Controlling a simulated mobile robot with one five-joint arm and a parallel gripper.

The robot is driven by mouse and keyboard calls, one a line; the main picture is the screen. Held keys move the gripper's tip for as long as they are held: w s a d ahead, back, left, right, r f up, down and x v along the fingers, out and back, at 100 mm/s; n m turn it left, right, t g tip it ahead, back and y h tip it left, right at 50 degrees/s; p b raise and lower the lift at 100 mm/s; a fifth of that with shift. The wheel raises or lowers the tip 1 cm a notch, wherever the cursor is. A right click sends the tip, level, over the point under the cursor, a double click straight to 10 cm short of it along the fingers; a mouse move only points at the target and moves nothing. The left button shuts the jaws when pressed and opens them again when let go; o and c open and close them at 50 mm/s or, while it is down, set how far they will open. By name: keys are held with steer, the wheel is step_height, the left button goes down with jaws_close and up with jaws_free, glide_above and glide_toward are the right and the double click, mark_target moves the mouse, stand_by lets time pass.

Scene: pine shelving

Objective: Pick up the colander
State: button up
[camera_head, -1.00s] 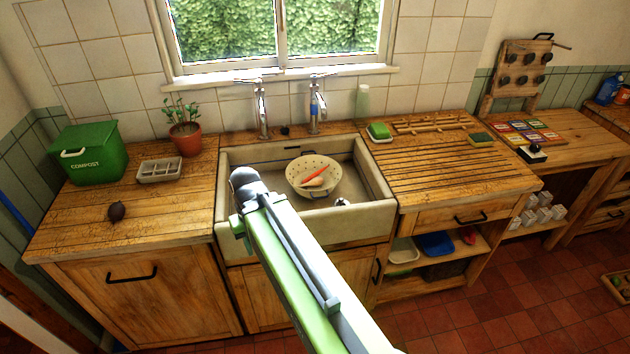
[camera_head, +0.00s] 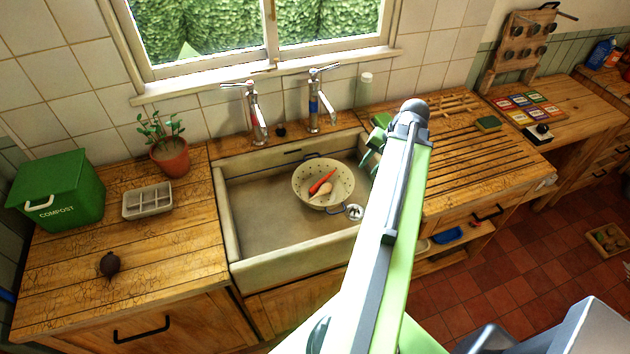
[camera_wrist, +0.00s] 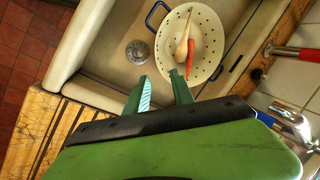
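The colander (camera_head: 339,173) is a cream bowl with small holes and dark blue handles. It sits in the sink (camera_head: 262,275), toward its right end, and holds a red-orange carrot (camera_head: 318,184) and a pale root vegetable (camera_head: 325,190). In the wrist view the colander (camera_wrist: 206,58) is just beyond my fingers, with one blue handle at its upper left. My gripper (camera_wrist: 160,90) is open and empty, its two green fingers apart. In the head view my gripper (camera_head: 371,160) is above the sink's right side, right of the colander and partly hidden by my arm.
Two taps (camera_head: 252,115) stand behind the sink. A drain (camera_head: 354,212) shows beside the colander. On the left counter are a compost bin (camera_head: 62,190), a grey tray (camera_head: 147,201) and a potted plant (camera_head: 170,155). A slatted drainboard (camera_head: 480,160) lies right.

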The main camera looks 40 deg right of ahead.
steer(key=b, duration=1.2)
glide_toward(349, 190)
steer(key=s+a+x, duration=0.1)
steer(key=x, duration=0.4)
steer(key=b+x, duration=0.1)
steer(key=x, duration=0.1)
steer(key=b+x, duration=0.1)
steer(key=b, duration=0.1)
steer(key=b+x, duration=0.1)
steer(key=x, duration=0.1)
steer(key=shift+w+d+f+b, duration=0.3)
steer(key=shift+d+b, duration=0.05)
steer(key=shift+r, duration=0.2)
jaws_close()
